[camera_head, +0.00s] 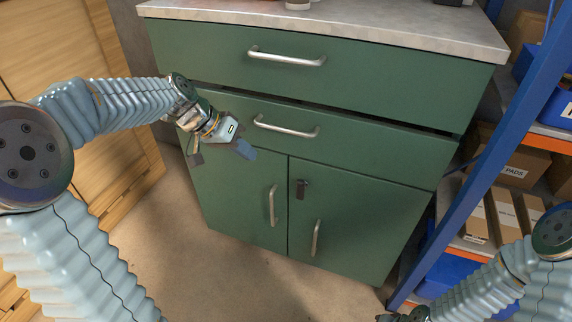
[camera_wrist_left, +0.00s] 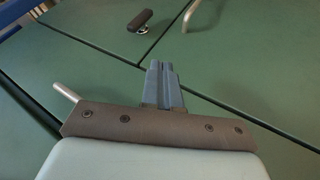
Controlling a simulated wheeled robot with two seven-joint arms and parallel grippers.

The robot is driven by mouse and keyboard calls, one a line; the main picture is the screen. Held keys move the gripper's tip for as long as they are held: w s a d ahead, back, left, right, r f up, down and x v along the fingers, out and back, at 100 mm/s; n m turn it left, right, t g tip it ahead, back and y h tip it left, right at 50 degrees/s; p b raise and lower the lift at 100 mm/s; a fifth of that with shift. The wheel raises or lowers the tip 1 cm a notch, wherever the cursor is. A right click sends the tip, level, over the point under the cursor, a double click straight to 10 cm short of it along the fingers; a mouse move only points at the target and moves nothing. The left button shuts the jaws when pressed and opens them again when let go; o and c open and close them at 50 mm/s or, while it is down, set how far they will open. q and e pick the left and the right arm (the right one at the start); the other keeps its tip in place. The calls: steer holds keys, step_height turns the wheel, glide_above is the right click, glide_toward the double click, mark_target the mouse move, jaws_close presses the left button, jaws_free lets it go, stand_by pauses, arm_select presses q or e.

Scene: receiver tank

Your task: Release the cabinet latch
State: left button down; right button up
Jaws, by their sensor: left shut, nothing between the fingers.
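The green cabinet (camera_head: 240,190) stands ahead with two drawers above two doors. The latch (camera_head: 302,188) is a small dark piece at the top inner corner of the right door, beside the gap between the doors. In the left wrist view the latch (camera_wrist_left: 143,18) shows as a dark bar on a bright round base, near the top. My left gripper (camera_head: 246,150) is shut and empty in front of the upper left door, to the left of the latch and apart from it. Its shut fingers (camera_wrist_left: 162,85) show in the left wrist view. My right gripper's fingers are not visible.
Metal handles sit on the upper drawer (camera_head: 287,57), lower drawer (camera_head: 286,128), left door (camera_head: 271,206) and right door (camera_head: 316,239). A blue-framed shelf (camera_head: 468,150) with boxes stands close on the right. Wooden panelling (camera_head: 120,190) is at left. The floor in front is clear.

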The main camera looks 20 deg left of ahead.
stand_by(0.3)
arm_select(q)
steer(key=b+x, duration=0.1)
steer(key=x, duration=0.9)
steer(key=shift+f, duration=0.2)
steer(key=d, duration=0.2)
steer(key=shift+s+d+r, duration=0.1)
steer(key=shift+d+r, duration=0.15)
steer(key=shift+d, duration=0.1)
steer(key=shift+d+f, duration=0.1)
steer(key=shift+d, duration=0.55)
